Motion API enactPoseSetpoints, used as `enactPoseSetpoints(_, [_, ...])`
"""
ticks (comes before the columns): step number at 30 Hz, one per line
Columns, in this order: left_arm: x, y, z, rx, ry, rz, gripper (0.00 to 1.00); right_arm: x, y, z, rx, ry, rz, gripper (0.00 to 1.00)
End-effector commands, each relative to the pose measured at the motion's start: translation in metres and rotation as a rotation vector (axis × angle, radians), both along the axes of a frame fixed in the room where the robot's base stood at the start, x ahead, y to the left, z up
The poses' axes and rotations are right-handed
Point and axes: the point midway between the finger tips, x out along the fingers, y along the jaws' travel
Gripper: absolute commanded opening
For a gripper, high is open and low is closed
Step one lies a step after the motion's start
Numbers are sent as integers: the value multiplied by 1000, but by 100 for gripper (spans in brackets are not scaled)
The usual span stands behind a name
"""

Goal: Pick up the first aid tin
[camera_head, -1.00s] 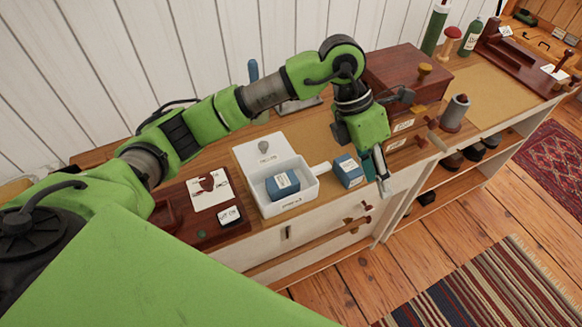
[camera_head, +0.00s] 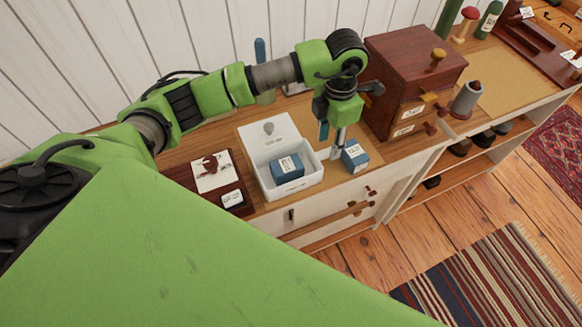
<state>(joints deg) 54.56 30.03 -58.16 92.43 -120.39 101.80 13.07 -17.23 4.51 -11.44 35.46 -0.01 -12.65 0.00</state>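No readable label marks out the first aid tin; the print is too small to read. One blue box with a white label (camera_head: 355,156) stands on the wooden counter, right of the white tray. A similar blue box (camera_head: 287,166) sits inside the white tray (camera_head: 292,191). My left gripper (camera_head: 331,146) points down just left of the blue box on the counter, beside the tray's right side. Its fingers appear apart, with nothing visible between them. I cannot tell whether a finger touches the box. My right gripper is not in view.
A dark wooden drawer chest (camera_head: 403,75) stands close behind and right of my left gripper. A grey cylinder (camera_head: 466,99) stands right of it. A dark red tray (camera_head: 240,183) with cards lies left of the white tray. The counter's front edge is close to the boxes.

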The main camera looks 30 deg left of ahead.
Motion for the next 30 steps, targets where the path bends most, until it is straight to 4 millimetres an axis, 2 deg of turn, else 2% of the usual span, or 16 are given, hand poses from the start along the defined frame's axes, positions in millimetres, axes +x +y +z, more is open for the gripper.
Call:
enactPoseSetpoints(5, [-8, 0, -22, -1, 7, -1, 35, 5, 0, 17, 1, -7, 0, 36])
enactPoseSetpoints(9, [-7, 0, -41, 0, 4, 0, 35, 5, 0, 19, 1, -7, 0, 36])
enactPoseSetpoints(18, [-7, 0, -48, -1, 1, -1, 35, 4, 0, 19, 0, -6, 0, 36])
enactPoseSetpoints(22, [-7, 0, -48, -1, 1, -1, 1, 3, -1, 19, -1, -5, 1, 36])
enactPoseSetpoints(30, [-6, 0, -46, -1, 1, -1, 0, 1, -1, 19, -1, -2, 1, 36])
